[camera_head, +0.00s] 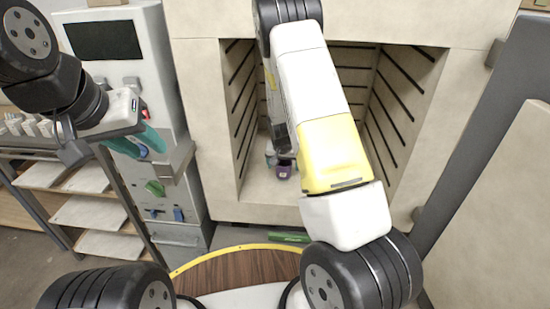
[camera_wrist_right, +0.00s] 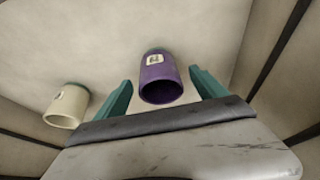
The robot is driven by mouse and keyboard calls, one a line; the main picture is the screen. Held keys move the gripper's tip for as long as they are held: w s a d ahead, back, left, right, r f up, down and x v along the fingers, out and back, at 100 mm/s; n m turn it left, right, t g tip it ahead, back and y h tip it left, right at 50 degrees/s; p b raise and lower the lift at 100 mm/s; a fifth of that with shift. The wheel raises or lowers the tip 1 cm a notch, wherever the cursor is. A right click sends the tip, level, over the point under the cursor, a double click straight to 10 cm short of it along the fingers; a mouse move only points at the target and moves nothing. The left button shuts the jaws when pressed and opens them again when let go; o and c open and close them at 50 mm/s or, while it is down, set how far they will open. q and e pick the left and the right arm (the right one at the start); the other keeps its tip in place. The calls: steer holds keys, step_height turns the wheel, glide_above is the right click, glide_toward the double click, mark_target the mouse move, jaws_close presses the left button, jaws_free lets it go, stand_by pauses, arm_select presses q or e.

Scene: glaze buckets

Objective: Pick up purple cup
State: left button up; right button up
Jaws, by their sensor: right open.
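The purple cup (camera_wrist_right: 160,80) has a pale label and stands on the pale floor of a box-like chamber. It shows between the two teal fingers of my right gripper (camera_wrist_right: 160,92) in the right wrist view. The fingers are apart and do not visibly touch it. In the head view only a small part of the purple cup (camera_head: 284,171) shows, and my right arm hides most of the right gripper. My left gripper (camera_head: 139,142) is outside the chamber at the left, with its teal fingers apart and nothing seen between them.
A cream cup (camera_wrist_right: 67,106) stands left of the purple cup in the right wrist view. The chamber (camera_head: 228,150) has dark-slotted side walls close around my right arm. A grey cabinet (camera_head: 180,235) stands left of it, and a shelf rack (camera_head: 90,213) further left.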

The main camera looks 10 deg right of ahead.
steer(key=shift+x, duration=1.5)
steer(key=c, duration=1.6)
steer(key=shift+r, duration=0.2)
